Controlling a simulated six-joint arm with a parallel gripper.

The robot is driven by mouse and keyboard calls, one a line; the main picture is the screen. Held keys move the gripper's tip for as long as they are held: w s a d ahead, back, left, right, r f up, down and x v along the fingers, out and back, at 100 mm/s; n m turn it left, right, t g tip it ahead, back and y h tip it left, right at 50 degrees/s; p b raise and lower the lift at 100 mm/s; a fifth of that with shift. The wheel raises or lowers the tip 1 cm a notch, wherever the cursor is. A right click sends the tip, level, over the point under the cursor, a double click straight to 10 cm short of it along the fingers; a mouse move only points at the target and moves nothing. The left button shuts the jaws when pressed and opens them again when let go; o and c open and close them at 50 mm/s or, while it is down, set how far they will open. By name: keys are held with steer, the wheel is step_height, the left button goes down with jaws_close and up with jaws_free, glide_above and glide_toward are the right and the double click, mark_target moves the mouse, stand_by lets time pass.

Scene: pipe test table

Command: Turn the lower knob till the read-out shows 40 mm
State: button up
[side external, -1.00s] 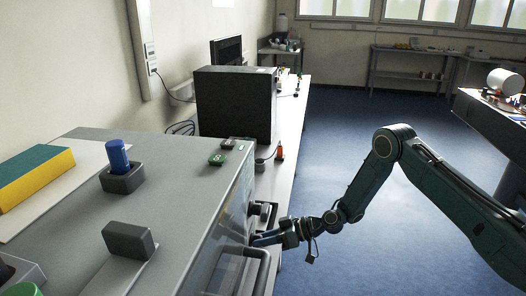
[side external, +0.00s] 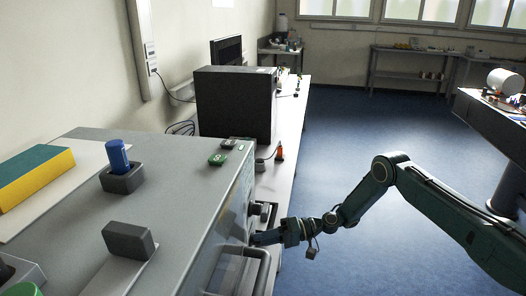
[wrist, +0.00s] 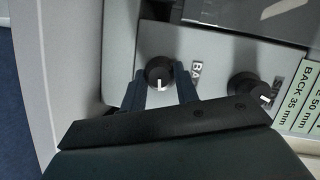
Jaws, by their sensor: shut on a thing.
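My gripper (wrist: 159,84) is shut on a round black knob (wrist: 158,72) with a white pointer mark in the wrist view, one finger on each side of it. This is the lower knob, on the floor side of the panel. A second black knob (wrist: 249,89) with a white mark sits to its right, free of the fingers. In the side external view my gripper (side external: 256,239) reaches the front of the grey cabinet, and its tips and the lower knob are hard to make out. The read-out's figure cannot be read in either view.
Green labels (wrist: 298,100) beside the second knob carry "BACK 35 mm" and a line with "50 mm". A dark rail-like handle (side external: 264,268) stands out from the cabinet (side external: 190,215) close below my gripper. Blue floor (side external: 345,120) lies open to the right.

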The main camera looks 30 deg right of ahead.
steer(key=shift+m+y, duration=0.3)
steer(key=shift+m, duration=0.4)
steer(key=o, duration=1)
steer(key=shift+c, duration=0.2)
steer(key=shift+d, duration=0.2)
steer(key=shift+v, duration=1.1)
steer(key=shift+s+d+r, duration=0.15)
steer(key=shift+d+r, duration=0.05)
steer(key=shift+d, duration=0.1)
step_height(320, 180, up, 7)
steer(key=shift+f, duration=0.2)
steer(key=shift+a, duration=0.1)
